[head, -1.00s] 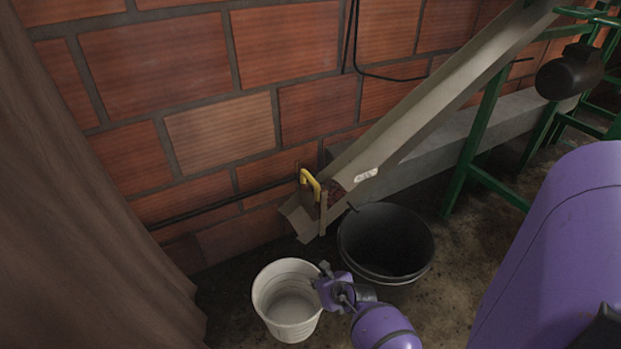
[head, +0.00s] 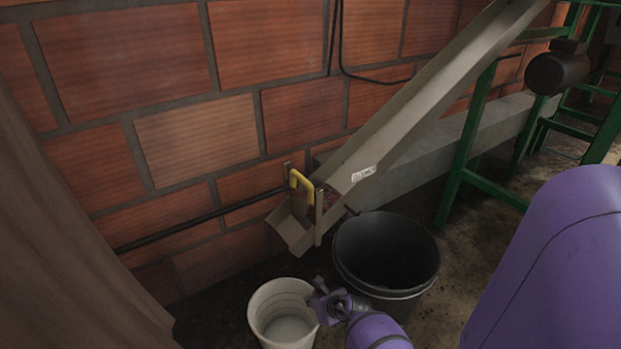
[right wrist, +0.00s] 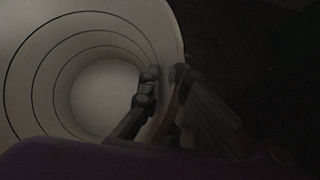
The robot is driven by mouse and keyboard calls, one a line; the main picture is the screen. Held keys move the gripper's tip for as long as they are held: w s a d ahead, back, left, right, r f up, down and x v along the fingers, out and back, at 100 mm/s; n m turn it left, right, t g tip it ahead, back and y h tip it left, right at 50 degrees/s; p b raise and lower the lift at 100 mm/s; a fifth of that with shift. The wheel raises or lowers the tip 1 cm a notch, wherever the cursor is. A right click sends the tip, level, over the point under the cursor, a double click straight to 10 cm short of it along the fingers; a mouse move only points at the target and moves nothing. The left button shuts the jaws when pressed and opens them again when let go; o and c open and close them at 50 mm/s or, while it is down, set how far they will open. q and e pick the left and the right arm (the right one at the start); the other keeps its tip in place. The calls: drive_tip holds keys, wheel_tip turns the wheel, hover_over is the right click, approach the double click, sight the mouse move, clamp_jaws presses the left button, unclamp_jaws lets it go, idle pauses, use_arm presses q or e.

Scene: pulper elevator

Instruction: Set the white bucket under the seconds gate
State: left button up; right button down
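The white bucket (head: 262,312) stands upright and looks empty, on the dark floor in front of the chute's lower end. The seconds gate (head: 301,184), with its yellow handle, is at the low end of the sloping chute, above and behind the bucket; dark red material lies behind it. The chute's open lip (head: 290,232) is not over the bucket's mouth in the head view. My right gripper (head: 318,292) is at the bucket's right rim. In the right wrist view its fingers (right wrist: 166,82) straddle and pinch the bucket wall (right wrist: 172,45). My left gripper is out of view.
A black bucket (head: 350,268) stands right of the white one, close beside the chute. The brick wall (head: 180,140) is behind, and a brown curtain-like surface (head: 60,250) is at left. Green frame legs (head: 468,140) stand at right.

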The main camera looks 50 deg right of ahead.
drive_tip(key=shift+r, duration=0.1)
drive_tip(key=shift+f, duration=0.2)
drive_tip(key=c, duration=2)
unclamp_jaws()
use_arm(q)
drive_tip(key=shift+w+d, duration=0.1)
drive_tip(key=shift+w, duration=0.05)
